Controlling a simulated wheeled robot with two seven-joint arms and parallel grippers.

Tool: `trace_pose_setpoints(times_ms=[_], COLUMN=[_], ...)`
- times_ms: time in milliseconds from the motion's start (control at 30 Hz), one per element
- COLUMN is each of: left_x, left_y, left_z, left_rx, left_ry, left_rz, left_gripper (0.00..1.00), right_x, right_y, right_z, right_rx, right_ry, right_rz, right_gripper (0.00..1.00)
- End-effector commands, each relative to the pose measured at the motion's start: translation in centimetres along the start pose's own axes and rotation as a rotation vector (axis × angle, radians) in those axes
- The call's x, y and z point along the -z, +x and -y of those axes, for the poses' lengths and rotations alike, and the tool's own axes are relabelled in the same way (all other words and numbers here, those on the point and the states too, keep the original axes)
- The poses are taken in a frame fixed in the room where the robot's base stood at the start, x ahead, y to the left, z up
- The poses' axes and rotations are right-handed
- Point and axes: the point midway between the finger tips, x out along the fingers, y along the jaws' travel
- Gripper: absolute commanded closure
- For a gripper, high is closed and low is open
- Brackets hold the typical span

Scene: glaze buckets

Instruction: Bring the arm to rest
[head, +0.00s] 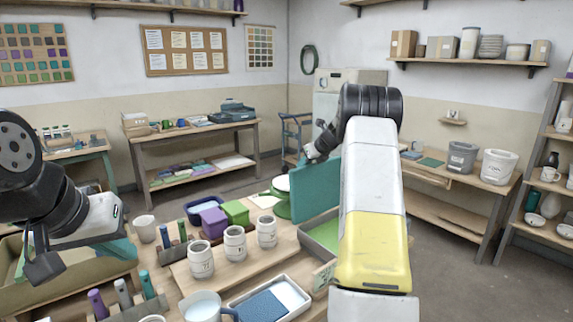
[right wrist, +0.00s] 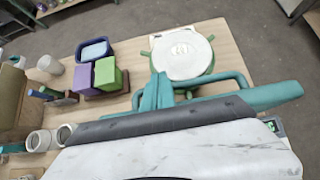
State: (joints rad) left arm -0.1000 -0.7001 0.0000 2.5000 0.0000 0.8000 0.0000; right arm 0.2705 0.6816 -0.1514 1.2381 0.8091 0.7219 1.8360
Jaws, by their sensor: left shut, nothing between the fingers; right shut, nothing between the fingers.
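My left arm comes in from the left in the head view. Its gripper (head: 43,268) is shut and empty, above the wooden bin at the lower left. My right arm rises through the middle of the head view, with a yellow and white link close to the camera. The arm hides part of the table.
Several white jars (head: 201,259) stand on the near table. Purple (head: 214,222) and green (head: 236,212) boxes stand behind them. A white-lidded green bucket (right wrist: 183,52) is at the table's far side. A mug (head: 203,306) and a tray (head: 272,299) are in front. Floor shows at right.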

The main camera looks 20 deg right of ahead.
Motion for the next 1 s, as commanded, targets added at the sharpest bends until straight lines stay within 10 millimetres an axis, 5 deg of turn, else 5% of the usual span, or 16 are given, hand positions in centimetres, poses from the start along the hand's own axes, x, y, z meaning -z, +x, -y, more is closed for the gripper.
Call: trace_pose_setpoints(times_ms=[400,533,767,1000], left_x=[0.0,0.0,0.0,0.0], left_y=[0.0,0.0,0.0,0.0], left_z=[0.0,0.0,0.0,0.0], left_rx=[0.000,0.000,0.000,0.000], left_ry=[0.000,0.000,0.000,0.000], left_rz=[0.000,0.000,0.000,0.000], left_gripper=[1.00,1.00,1.00,1.00], right_x=[-0.4,-1.1,-1.4,3.3], right_y=[-6.5,-8.4,-16.0,-24.4], right_z=[-0.1,-1.9,-12.2,-23.8], right_rx=[0.004,-0.006,-0.068,-0.154], right_ry=[-0.006,-0.102,-0.679,-1.434], right_rz=[0.008,0.002,-0.033,-0.057], right_gripper=[1.00,1.00,1.00,1.00])
